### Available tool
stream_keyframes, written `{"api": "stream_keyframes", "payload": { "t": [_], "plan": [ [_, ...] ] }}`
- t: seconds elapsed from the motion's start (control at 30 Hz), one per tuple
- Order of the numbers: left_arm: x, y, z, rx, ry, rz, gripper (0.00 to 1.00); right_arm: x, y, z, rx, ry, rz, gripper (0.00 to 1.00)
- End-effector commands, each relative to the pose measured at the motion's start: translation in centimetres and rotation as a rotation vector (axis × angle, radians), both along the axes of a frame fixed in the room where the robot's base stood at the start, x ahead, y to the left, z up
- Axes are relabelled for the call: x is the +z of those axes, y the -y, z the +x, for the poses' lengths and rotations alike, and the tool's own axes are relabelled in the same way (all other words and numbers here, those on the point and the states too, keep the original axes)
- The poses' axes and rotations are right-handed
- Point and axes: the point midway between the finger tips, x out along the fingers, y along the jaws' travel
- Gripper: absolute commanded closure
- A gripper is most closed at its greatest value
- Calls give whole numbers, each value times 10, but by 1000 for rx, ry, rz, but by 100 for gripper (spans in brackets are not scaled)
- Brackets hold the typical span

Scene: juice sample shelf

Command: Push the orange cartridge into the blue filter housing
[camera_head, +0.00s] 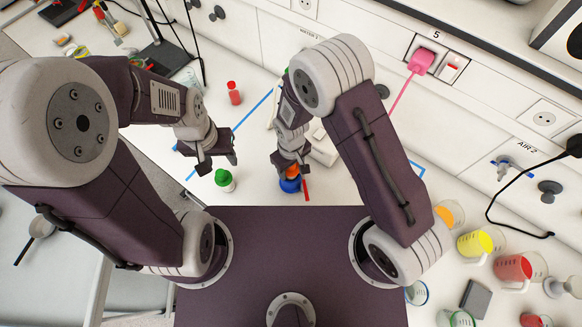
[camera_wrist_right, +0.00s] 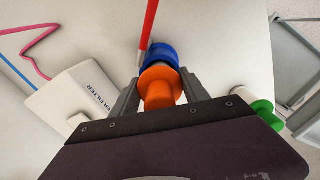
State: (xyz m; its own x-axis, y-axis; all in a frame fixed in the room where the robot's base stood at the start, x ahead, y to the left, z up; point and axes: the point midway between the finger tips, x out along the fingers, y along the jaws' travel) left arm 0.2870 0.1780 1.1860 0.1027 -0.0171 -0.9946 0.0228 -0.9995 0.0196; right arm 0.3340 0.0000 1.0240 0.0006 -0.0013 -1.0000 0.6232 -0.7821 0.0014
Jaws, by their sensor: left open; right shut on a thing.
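The orange cartridge (camera_wrist_right: 159,93) is between the fingers of my right gripper (camera_wrist_right: 160,98), which is shut on it. The cartridge lines up with the blue filter housing (camera_wrist_right: 161,52), and its wide orange flange covers part of the blue rim. How deep it sits inside is hidden. In the head view the blue housing (camera_head: 290,185) stands on the white bench just below my right gripper (camera_head: 292,168), with a bit of orange showing above it. My left gripper (camera_head: 218,166) is open and empty, above and close to a green-capped bottle.
The green-capped bottle (camera_head: 225,181) stands left of the housing. A red stick (camera_head: 306,188) lies beside the housing. A white box with filter lettering (camera_wrist_right: 72,98) is close by. A red bottle (camera_head: 234,93) stands farther back. Beakers of coloured juice (camera_head: 474,245) stand at right.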

Motion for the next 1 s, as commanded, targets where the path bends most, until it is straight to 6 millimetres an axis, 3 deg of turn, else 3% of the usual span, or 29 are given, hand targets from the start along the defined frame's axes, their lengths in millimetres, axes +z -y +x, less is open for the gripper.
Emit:
{"api": "stream_keyframes", "payload": {
  "t": [0.8,1.0],
  "plan": [
    [36,0,0,0,0,0,51,43,0,0,0,0,0,93],
    [38,0,0,0,0,0,51,46,0,0,0,0,0,93]
  ]
}}
